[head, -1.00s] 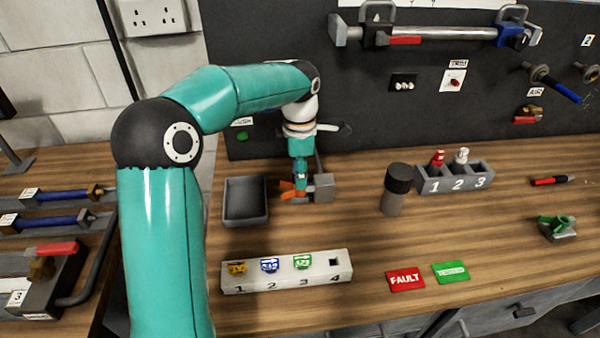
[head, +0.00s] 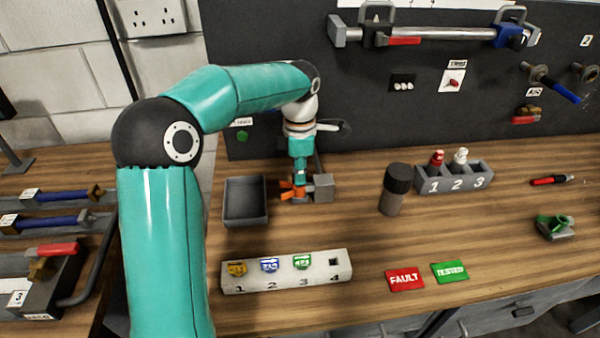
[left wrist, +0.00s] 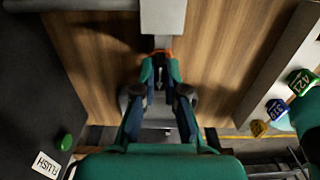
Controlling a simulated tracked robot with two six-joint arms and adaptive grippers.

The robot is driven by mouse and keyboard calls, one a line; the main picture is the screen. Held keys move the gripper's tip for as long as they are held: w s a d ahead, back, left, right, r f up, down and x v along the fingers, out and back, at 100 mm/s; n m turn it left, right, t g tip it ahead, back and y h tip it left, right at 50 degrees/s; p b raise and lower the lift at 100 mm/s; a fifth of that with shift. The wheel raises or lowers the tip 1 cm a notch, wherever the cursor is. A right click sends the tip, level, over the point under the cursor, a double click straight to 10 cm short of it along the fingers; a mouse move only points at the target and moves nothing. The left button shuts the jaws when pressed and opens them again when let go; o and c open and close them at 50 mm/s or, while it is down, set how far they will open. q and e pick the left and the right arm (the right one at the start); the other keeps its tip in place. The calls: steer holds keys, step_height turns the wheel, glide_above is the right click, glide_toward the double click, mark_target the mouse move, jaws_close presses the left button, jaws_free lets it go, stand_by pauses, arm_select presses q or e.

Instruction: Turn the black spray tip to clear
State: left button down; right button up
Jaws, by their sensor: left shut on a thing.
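My left gripper (head: 299,186) points down at the orange guard (head: 286,187) of a spray fitting beside a grey block (head: 323,187). In the left wrist view, the two fingers of the left gripper (left wrist: 160,92) are closed in together, with the orange guard (left wrist: 160,53) just beyond them and the grey block (left wrist: 163,17) at the top. The gripper is shut on the black spray tip, which the fingers mostly hide. I cannot read which way the tip faces. My right gripper is in neither view.
A grey open tray (head: 245,216) stands left of the fitting. A white numbered rack (head: 287,285) in front holds yellow, blue and green tips; slot 4 is empty. A black-capped cylinder (head: 391,205) stands to the right. A green button (head: 242,136) is on the back panel.

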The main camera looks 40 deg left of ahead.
arm_select(q)
steer(key=m+p, duration=0.1)
steer(key=m, duration=0.2)
steer(key=shift+r, duration=0.1)
steer(key=m+p, duration=0.1)
steer(key=m, duration=0.4)
steer(key=shift+m, duration=0.6)
steer(key=m+p, duration=0.1)
steer(key=m, duration=0.3)
steer(key=shift+m, duration=0.4)
steer(key=m+p, duration=0.1)
steer(key=m, duration=0.3)
steer(key=shift+m, duration=0.3)
